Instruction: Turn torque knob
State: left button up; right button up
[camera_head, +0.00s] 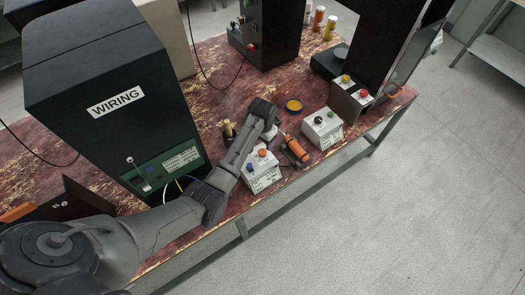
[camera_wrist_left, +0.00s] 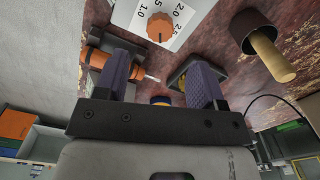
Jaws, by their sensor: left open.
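The orange torque knob (camera_head: 262,153) sits on top of a white box (camera_head: 264,178), beside a blue button (camera_head: 249,168). In the left wrist view the knob (camera_wrist_left: 161,28) shows at the top, on a white face with printed numbers, and a dark mark runs down its side. My left gripper (camera_head: 271,128) is above the table just behind the box, partly hidden by its own wrist. In the left wrist view its two fingers (camera_wrist_left: 160,84) are spread, with the knob beyond them and apart from them. My right gripper is not in view.
An orange-handled tool (camera_head: 296,149) lies in a holder right of the box. A second white button box (camera_head: 321,128) stands farther right. A dark holder with a wooden-handled piece (camera_head: 228,130) is to the left. The tall WIRING cabinet (camera_head: 110,90) stands at left.

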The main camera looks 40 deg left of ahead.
aim_at(262, 152)
pick_arm(q)
notch_tip(262, 152, down, 6)
jog(key=shift+f+b, duration=0.25)
jog(key=shift+b, duration=0.35)
jog(key=shift+f, duration=0.6)
jog(key=shift+c, duration=0.4)
